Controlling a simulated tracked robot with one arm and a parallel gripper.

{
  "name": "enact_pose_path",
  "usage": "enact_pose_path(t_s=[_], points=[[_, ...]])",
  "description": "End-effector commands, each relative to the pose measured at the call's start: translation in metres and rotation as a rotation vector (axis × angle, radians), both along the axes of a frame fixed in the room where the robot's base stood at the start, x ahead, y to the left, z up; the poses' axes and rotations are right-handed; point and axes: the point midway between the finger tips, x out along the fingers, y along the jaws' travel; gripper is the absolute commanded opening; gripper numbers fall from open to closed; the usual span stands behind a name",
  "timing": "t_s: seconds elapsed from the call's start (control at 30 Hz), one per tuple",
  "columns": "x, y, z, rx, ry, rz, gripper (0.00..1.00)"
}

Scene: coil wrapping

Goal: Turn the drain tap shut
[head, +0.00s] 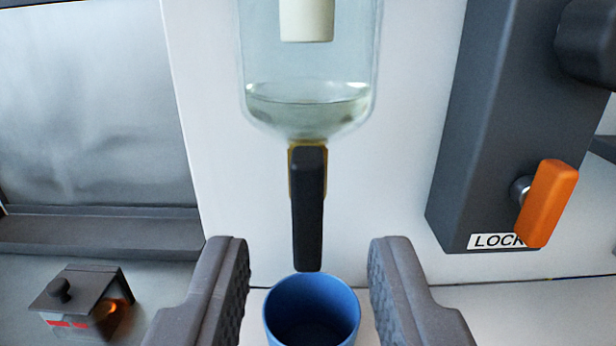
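The drain tap's black handle (309,210) hangs straight down below a clear bowl (308,75). A brass-coloured fitting (293,172) shows behind the top of the handle. The bowl holds a shallow layer of pale liquid (308,108), and a cream cylinder (306,18) sits higher inside it. My gripper (308,270) is open, one finger on each side of the picture's middle. The handle's lower end lies between the fingers in the picture, with clear space on both sides. I cannot tell how far the fingers are from it in depth.
A blue cup (312,304) stands below the handle, between my fingers in the picture. At right, a dark grey housing (480,150) carries an orange lever (548,203) and a label reading LOCK (492,241). A small dark-lidded box (85,302) with an orange glow is at lower left.

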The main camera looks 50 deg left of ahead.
Motion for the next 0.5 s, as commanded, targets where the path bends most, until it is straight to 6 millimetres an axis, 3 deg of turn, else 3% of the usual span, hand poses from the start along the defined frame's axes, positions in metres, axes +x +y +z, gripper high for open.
enact_pose_path(t_s=[0.2, 0.5], points=[[0.014, 0.017, 0.000, -0.001, 0.000, 0.002, 0.33], [0.021, 0.023, 0.000, -0.002, 0.001, -0.001, 0.33]])
